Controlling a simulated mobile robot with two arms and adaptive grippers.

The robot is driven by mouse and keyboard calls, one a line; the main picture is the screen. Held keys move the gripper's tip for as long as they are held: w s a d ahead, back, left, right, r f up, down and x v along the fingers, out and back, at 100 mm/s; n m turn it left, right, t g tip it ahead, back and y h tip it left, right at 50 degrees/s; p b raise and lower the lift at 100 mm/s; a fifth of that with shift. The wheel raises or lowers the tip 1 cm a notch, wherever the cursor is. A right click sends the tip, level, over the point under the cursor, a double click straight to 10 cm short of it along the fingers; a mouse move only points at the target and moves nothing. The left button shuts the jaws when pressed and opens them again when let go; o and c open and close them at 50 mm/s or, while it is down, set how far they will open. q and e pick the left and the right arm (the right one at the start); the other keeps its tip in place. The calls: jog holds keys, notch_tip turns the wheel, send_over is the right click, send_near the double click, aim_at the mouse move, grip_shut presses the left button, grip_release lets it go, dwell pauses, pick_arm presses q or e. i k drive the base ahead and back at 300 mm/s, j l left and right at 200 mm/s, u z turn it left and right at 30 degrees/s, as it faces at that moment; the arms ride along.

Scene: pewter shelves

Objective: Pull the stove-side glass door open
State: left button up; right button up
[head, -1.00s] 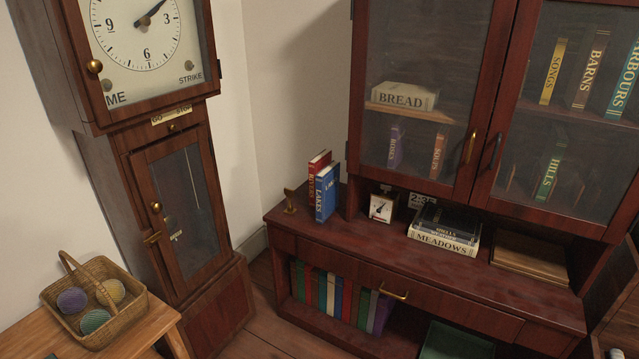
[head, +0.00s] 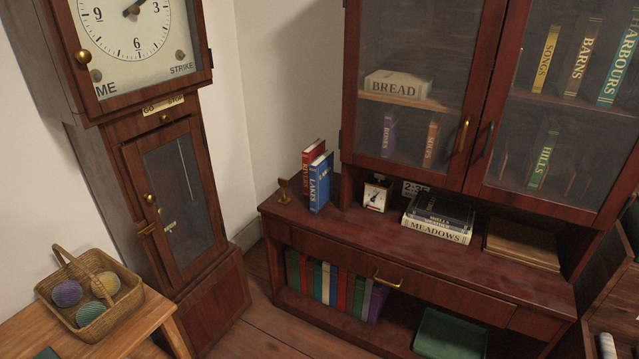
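The cabinet has two glass doors, both shut. The left glass door (head: 405,130) has an upright brass handle (head: 464,134) near its right edge. The right glass door (head: 565,110) has a dark upright handle (head: 487,139) near its left edge. The two handles are close together at the middle seam. No stove is in view, so I cannot tell from the picture which door is on its side. Neither of my grippers is in view.
The ledge below the doors holds red and blue upright books (head: 320,182), a small white dial (head: 376,195), stacked books (head: 437,221) and a wooden box (head: 522,246). A tall clock (head: 170,200) and a wicker basket (head: 128,304) stand left. Floor shows between clock and cabinet.

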aim_at(617, 200)
jog(key=z, duration=1.25)
